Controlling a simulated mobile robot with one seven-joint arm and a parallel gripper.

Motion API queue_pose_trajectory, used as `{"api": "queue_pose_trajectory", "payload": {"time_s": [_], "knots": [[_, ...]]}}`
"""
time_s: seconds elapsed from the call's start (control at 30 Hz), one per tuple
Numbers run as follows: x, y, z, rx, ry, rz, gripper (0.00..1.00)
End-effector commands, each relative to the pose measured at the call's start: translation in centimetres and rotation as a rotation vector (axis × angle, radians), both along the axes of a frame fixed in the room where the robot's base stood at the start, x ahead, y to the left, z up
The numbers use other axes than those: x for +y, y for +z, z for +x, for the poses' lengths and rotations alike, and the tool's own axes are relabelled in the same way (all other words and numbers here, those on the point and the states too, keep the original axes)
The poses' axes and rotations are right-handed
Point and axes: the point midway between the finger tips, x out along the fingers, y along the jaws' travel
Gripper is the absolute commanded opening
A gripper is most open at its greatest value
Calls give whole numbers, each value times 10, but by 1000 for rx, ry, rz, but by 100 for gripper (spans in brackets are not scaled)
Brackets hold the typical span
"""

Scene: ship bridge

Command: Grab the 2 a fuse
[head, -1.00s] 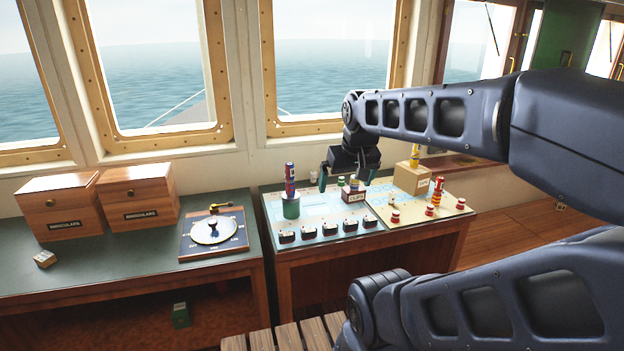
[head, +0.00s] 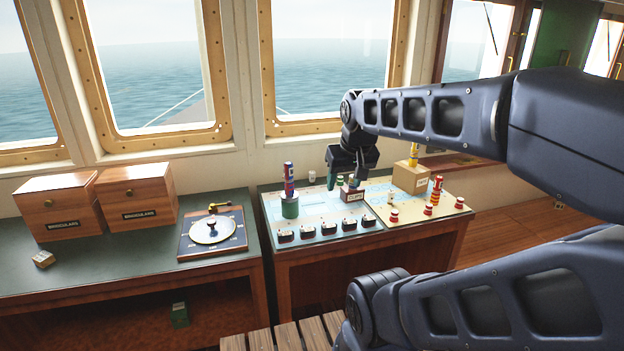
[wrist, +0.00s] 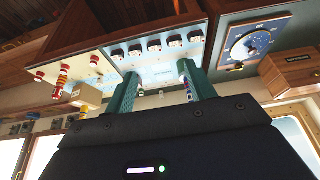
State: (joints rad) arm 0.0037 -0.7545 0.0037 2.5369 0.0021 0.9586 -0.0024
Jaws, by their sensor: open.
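My gripper (head: 346,184) is open over the back of the middle console panel (head: 330,222), close to a small box labelled in tiny letters (head: 352,195). Small pieces, one green-topped, show around its fingers; I cannot read a 2 A marking on any of them. A small white cylinder (head: 312,176) stands left of the fingers at the panel's back. In the wrist view, the two teal fingers of my gripper (wrist: 158,74) are apart, with pale panel and small pieces between them. No piece is clearly held. Which piece is the 2 A fuse cannot be told.
Several black switches line the panel's front. A tan box (head: 411,177) and red-and-white pieces (head: 394,215) are on the right. Wooden binocular boxes (head: 138,196) and a dial (head: 212,231) are left.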

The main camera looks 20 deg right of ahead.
Motion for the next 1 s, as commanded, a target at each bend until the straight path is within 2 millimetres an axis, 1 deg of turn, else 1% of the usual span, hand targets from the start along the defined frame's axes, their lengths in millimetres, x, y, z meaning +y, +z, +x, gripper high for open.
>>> {"api": "queue_pose_trajectory", "payload": {"time_s": [0.2, 0.27, 0.37, 0.57, 0.7, 0.87, 1.0], "knots": [[0, 1, 3, 1, 10, -7, 55], [-1, 3, 8, 2, 30, -18, 55], [-3, 9, 26, 9, 96, -57, 55], [-11, 23, 80, 28, 308, -178, 55], [-16, 28, 121, 46, 463, -263, 55], [-22, 29, 169, 70, 644, -356, 55], [-27, 25, 212, 92, 804, -435, 55]]}}
